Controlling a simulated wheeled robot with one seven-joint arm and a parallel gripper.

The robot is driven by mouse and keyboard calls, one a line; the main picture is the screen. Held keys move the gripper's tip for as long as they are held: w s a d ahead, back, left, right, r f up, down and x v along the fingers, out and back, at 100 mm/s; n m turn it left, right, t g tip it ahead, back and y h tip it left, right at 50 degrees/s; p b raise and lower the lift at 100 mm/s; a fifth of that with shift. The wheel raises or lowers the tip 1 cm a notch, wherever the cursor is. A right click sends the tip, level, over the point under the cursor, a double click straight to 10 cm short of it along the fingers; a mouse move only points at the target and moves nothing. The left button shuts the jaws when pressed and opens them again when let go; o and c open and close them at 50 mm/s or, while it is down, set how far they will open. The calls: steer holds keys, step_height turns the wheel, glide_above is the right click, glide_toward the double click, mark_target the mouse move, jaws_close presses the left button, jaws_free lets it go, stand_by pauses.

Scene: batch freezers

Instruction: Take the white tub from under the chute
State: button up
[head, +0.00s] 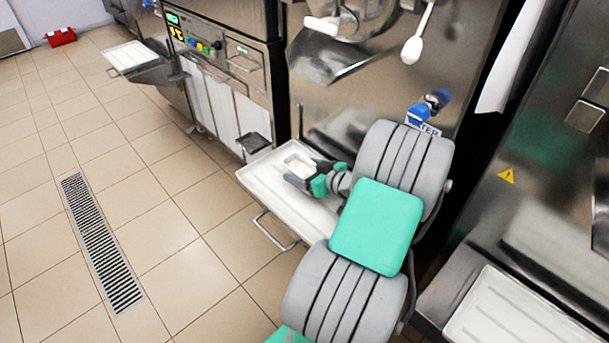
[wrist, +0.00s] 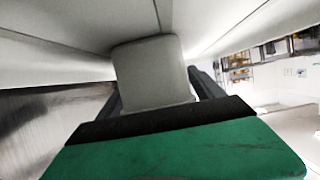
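The white tub (head: 299,161) is a small, open-topped container at the left part of a white tray (head: 264,180) on the front of the middle freezer. My gripper (head: 305,172) reaches in from the right, low over this tray, with one dark finger on each side of the tub. In the wrist view the tub (wrist: 152,72) fills the space between the fingers (wrist: 155,92), which appear to press on its sides. The gripper looks shut on it. I cannot tell whether the tub's base touches the tray.
The steel freezer front (head: 330,50) with a white-knobbed lever (head: 412,48) rises behind the tray. A wire handle (head: 272,232) juts out below the tray. Another white tray (head: 515,315) is at lower right. Tiled floor with a drain grate (head: 98,245) is clear at left.

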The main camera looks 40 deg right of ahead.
steer(key=c, duration=1.4)
